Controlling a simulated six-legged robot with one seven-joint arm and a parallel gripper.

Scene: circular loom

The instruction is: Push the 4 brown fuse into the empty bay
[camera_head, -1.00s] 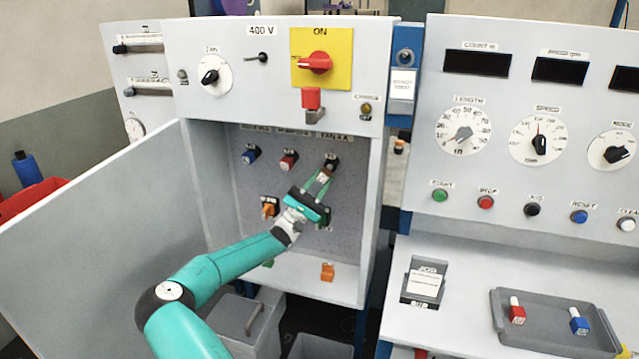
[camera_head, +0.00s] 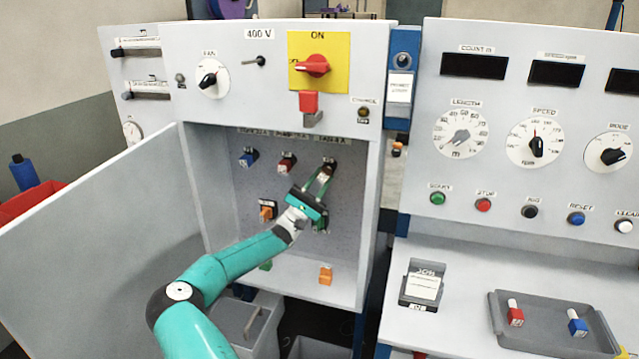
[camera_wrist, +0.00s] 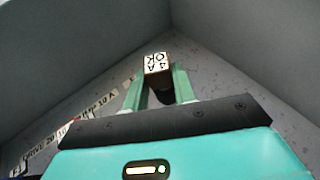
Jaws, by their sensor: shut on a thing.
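The brown fuse, with a white face lettered 4A OK (camera_wrist: 157,63), is between the two green fingers of my gripper (camera_wrist: 158,82) in the wrist view. In the head view my gripper (camera_head: 322,184) reaches up inside the open cabinet (camera_head: 195,190) and is shut on the fuse (camera_head: 326,171). The fuse is at the dark upper-right bay (camera_head: 330,161) on the back panel. How deep it sits in the bay cannot be told, since fingers and fuse cover the opening.
Blue (camera_head: 248,157) and red (camera_head: 287,161) fuses sit in the same row to the left. An orange fuse (camera_head: 267,211) is below. A green block (camera_head: 265,265) and an orange block (camera_head: 325,275) lie on the cabinet floor. The cabinet's right wall (camera_head: 368,215) is close to my gripper.

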